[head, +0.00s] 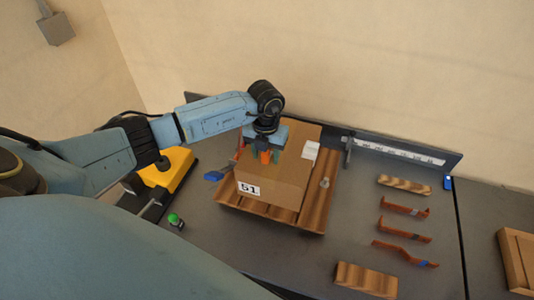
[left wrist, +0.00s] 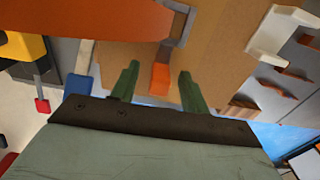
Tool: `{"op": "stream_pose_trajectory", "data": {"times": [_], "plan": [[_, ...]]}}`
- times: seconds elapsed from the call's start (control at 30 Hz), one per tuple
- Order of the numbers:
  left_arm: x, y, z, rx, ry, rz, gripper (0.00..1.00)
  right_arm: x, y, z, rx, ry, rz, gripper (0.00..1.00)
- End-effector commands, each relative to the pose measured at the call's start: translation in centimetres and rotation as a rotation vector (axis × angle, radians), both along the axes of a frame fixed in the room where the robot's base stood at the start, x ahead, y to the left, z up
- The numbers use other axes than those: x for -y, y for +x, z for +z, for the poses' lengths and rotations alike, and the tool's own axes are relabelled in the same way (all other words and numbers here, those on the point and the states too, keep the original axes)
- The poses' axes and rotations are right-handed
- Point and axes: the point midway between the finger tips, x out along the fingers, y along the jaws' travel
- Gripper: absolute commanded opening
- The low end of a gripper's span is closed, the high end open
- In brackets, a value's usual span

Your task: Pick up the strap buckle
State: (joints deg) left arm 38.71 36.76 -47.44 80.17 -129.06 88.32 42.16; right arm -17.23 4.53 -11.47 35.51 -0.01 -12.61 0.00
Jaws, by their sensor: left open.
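A cardboard box (head: 277,190) labelled 51 stands on a slatted wooden pallet (head: 320,215). My left gripper (head: 264,154) is over the box, pointing down, with its green fingers apart. A small orange piece (head: 265,157), which looks like the strap buckle, shows between the fingers. In the left wrist view my left gripper (left wrist: 158,80) is open, and the orange piece (left wrist: 160,79) lies between and just beyond the fingertips, joined to a grey part (left wrist: 181,24). Contact with the fingers cannot be told. A broad orange band (left wrist: 90,20) crosses the top of that view. My right gripper is not in view.
A ruler fence (head: 400,153) runs along the table's back right. Several bent copper bars (head: 404,232) and wooden blocks (head: 366,280) lie right of the pallet. A yellow machine (head: 167,172) and a green button (head: 174,219) are at left. A blue object (head: 214,176) lies beside the box.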

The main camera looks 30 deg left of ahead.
Motion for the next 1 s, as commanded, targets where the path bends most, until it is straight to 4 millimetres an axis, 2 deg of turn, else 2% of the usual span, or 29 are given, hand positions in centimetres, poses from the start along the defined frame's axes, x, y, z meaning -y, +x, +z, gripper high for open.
{"op": "stream_pose_trajectory", "data": {"times": [0.1, 0.43, 0.77, 1.0], "plan": [[0.0, 0.0, 0.0, 0.0, 0.0, 0.0, 0.43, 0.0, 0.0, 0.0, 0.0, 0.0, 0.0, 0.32], [0.0, 0.0, 0.0, 0.0, 0.0, 0.0, 0.0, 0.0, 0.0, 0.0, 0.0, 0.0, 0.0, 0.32], [0.0, 0.1, 0.7, 0.001, -0.001, -0.001, 0.0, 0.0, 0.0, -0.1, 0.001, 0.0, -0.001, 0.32], [-0.1, 0.1, 5.0, 0.006, 0.0, -0.001, 0.0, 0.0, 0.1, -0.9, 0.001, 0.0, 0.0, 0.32]]}}
